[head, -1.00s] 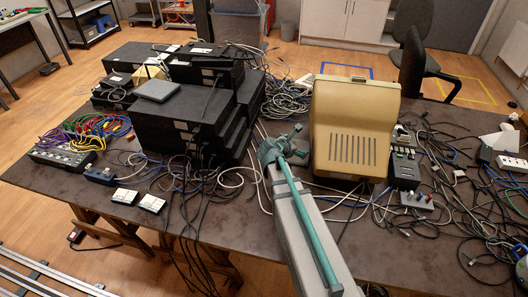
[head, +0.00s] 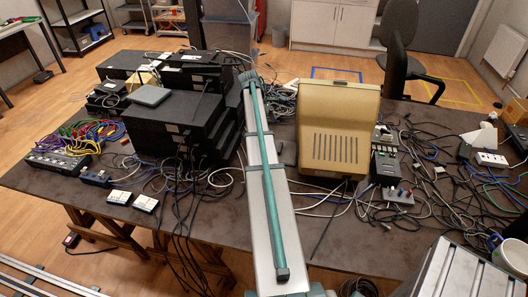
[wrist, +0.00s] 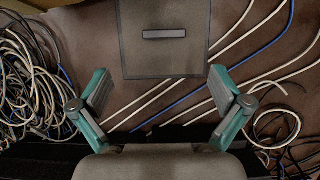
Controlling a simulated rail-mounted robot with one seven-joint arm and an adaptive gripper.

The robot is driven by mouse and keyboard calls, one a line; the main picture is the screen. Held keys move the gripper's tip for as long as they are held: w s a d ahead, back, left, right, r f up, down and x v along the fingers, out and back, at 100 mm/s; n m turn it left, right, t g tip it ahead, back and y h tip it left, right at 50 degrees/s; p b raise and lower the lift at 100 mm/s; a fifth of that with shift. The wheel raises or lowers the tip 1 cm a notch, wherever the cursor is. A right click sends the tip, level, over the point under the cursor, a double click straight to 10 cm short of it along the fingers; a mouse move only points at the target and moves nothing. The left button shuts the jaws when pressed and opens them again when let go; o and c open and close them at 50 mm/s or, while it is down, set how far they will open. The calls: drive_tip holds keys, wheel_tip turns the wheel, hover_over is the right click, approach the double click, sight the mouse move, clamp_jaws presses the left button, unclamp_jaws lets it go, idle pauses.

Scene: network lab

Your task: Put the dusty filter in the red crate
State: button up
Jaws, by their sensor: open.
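A flat, dark grey square panel (wrist: 165,62) with a slim handle-like bar lies below my wrist and is cut off at the top of the wrist view. It looks like the dusty filter, but I cannot be sure. A dark flat piece, possibly the same panel, shows beside my arm in the head view (head: 288,153). My gripper (wrist: 161,88) is open and empty, its two fingers wide apart, near the panel's lower edge in the picture and not holding it. In the head view my arm hides the gripper. I cannot make out the red crate for certain.
A beige vented case (head: 338,130) stands right of my arm. Stacked black boxes (head: 175,125) stand on the left. Loose cables (wrist: 30,75) cover much of the dark table (head: 225,205). A grey grooved surface (head: 455,270) and a white mug (head: 510,255) are at the lower right.

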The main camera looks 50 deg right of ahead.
drive_tip(key=p, duration=0.1)
hover_over(280, 147)
drive_tip(key=w, duration=0.3)
drive_tip(key=f, duration=0.4)
drive_tip(key=shift+s+a+f, duration=0.2)
drive_tip(key=shift+s+f, duration=0.05)
drive_tip(key=shift+f, duration=0.05)
drive_tip(key=shift+a+p+x, duration=0.15)
drive_tip(key=shift+p+x, duration=0.4)
drive_tip(key=shift+x, duration=0.6)
drive_tip(key=shift+a+p+x, duration=0.1)
drive_tip(key=shift+p+x, duration=0.4)
drive_tip(key=shift+x, duration=0.6)
drive_tip(key=shift+s+d+f, duration=0.1)
drive_tip(key=shift+s+f, duration=0.15)
drive_tip(key=shift+f, duration=0.3)
drive_tip(key=c, duration=1.3)
drive_tip(key=shift+c, duration=0.2)
drive_tip(key=shift+r, duration=0.15)
